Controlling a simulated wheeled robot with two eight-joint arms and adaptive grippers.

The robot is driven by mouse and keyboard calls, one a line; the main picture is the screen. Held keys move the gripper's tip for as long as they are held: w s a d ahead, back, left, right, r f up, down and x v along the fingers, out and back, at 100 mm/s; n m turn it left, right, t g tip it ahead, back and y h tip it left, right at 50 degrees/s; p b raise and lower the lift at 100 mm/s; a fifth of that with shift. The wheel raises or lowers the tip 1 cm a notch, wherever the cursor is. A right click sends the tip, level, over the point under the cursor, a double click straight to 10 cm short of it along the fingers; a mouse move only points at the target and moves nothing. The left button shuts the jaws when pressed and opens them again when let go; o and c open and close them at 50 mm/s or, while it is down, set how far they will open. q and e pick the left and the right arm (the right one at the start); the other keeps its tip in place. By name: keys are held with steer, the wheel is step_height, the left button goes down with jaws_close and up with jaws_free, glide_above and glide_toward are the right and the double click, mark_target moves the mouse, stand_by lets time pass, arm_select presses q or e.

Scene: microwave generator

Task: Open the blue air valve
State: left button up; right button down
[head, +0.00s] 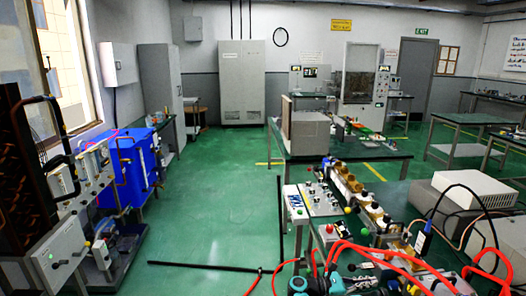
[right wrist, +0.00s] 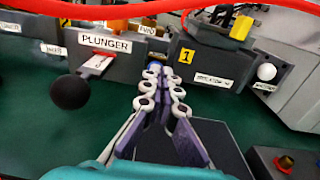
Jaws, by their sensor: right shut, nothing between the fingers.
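A small blue part, likely the blue air valve (right wrist: 153,69), shows in the right wrist view just beyond my right gripper's fingertips. It is partly hidden, and I cannot tell whether the fingers touch it or how it is turned. My right gripper (right wrist: 162,80) is shut with nothing between its fingers, pointing at the dark panel between the PLUNGER label and the yellow "1" tag. In the head view the teal body of my right gripper (head: 318,284) shows low in the picture, and I cannot make out the valve there. My left gripper is not in view.
In the right wrist view a black ball knob (right wrist: 70,92) stands left of the fingers and a white knob (right wrist: 266,72) right. A red hose (right wrist: 120,12) crosses above.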

mark_target(394, 285)
steer(key=d, duration=0.5)
steer(key=shift+w+d+f, duration=0.1)
steer(key=shift+w+d, duration=0.05)
steer(key=shift+w, duration=0.05)
steer(key=shift+w+d, duration=0.1)
steer(key=shift+d, duration=0.45)
steer(key=shift+f, duration=0.15)
steer(key=shift+b, duration=0.5)
steer(key=shift+w, duration=0.1)
stand_by(0.4)
